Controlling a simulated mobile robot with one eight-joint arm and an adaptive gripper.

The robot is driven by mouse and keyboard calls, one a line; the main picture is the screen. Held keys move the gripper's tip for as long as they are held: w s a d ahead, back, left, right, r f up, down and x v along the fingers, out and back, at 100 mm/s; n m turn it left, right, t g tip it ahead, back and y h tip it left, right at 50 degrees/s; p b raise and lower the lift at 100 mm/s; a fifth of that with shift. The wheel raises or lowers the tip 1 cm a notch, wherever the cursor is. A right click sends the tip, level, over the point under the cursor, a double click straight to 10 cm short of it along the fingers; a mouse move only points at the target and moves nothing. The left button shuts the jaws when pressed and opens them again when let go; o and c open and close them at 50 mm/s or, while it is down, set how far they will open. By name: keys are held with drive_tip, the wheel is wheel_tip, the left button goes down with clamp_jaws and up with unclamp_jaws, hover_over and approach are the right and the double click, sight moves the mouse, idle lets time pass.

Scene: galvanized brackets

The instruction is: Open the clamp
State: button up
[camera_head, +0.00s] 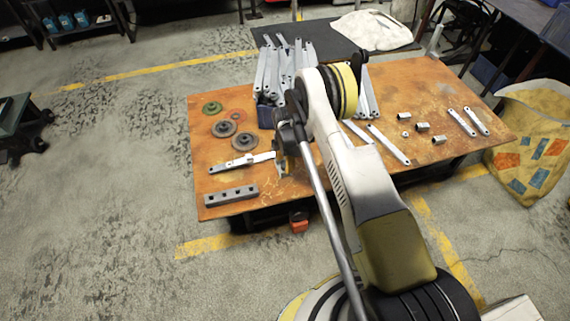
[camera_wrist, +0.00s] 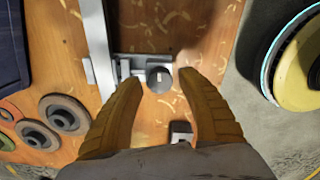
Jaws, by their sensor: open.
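In the wrist view, the clamp (camera_wrist: 128,68) is a grey metal fixture on the orange-brown worn tabletop, with a dark round knob (camera_wrist: 159,79) at its right end. A long silver bar (camera_wrist: 97,45) runs along the clamp's left side. My gripper (camera_wrist: 160,77) has two yellow fingers, spread apart and empty. The knob shows between the fingertips, with a gap on both sides; I cannot tell the height difference. In the head view, my arm hides most of the gripper and clamp. The bar (camera_head: 242,163) sticks out to the left of them.
Grey discs (camera_head: 223,128) and a drilled grey block (camera_head: 231,195) lie on the table's left part. A bin heaped with long brackets (camera_head: 271,70) stands behind. Loose brackets (camera_head: 389,144) lie on the right. A small metal piece (camera_wrist: 181,131) lies near my right finger.

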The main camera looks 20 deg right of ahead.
drive_tip(key=m, duration=0.4)
drive_tip(key=shift+m, duration=0.4)
drive_tip(key=m, duration=1.3)
drive_tip(key=shift+c, duration=0.4)
clamp_jaws()
